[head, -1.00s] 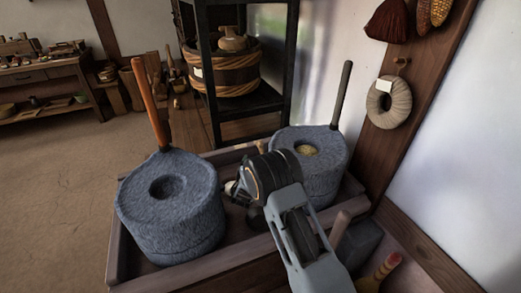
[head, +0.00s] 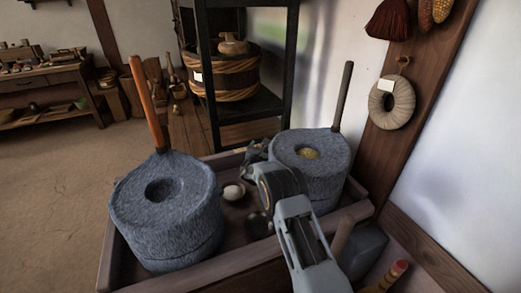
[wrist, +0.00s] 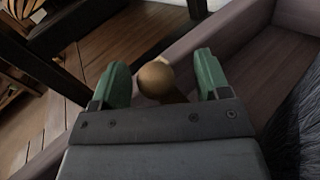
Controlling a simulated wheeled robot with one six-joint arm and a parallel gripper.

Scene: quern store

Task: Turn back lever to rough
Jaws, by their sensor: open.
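A round wooden knob (wrist: 156,80) on a short shaft, seemingly the back lever, stands at the tray's back rim in the wrist view. My gripper (wrist: 161,68) is open, with one green finger on each side of the knob and gaps visible. In the head view my gripper (head: 254,150) is at the back rim between the two stone querns and hides the lever. No rough mark can be made out.
The left quern (head: 166,215) has an orange handle; the right quern (head: 318,160), with grain in its eye, has a dark handle. A white egg-like object (head: 233,191) lies in the tray (head: 240,260). A black shelf frame (head: 292,60) stands behind.

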